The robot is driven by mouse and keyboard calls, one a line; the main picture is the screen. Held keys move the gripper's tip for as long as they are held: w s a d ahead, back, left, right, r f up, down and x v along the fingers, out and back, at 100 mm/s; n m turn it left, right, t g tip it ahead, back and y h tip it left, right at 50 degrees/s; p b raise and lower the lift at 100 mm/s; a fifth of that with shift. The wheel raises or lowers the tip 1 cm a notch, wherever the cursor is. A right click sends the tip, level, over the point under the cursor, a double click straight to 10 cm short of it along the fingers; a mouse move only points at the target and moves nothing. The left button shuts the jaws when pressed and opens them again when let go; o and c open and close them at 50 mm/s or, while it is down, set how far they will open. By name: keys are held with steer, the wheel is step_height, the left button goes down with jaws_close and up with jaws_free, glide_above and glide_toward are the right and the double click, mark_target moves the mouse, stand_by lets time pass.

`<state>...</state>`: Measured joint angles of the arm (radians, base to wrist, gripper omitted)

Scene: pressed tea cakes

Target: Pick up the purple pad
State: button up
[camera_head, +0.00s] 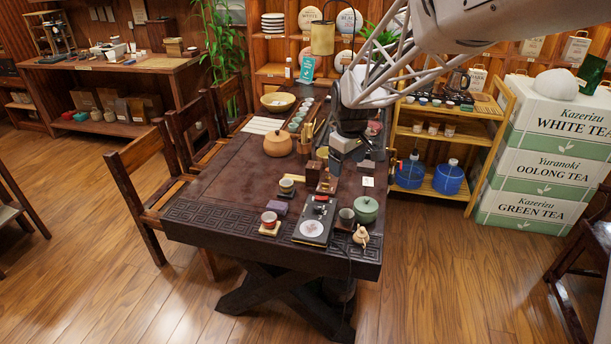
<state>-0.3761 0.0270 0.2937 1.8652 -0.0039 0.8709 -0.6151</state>
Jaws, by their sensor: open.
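The purple pad (275,207) is a small dark purple block-like piece on the dark wooden table (215,190). My gripper (337,164) hangs from the upper right over the table's right side. It is to the right of the purple pad and farther back, apart from it. It is open; its fingertips are small and partly lost against the dark table items. I cannot tell whether they touch anything.
An orange teapot (277,145) stands farther back. The table's left front is clear. Chairs line its left side.

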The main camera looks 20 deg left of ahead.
steer(key=w+a+f+n, duration=0.3)
steer(key=w+a+f, duration=0.3)
steer(key=a+f, duration=0.55)
steer(key=n+g, duration=0.1)
steer(key=n, duration=0.3)
glide_above(275, 204)
step_height(275, 204, down, 9)
steer(key=shift+s+a+r, duration=0.1)
steer(key=shift+f, duration=1.35)
steer(key=shift+f, duration=2.6)
steer(key=c, duration=1.1)
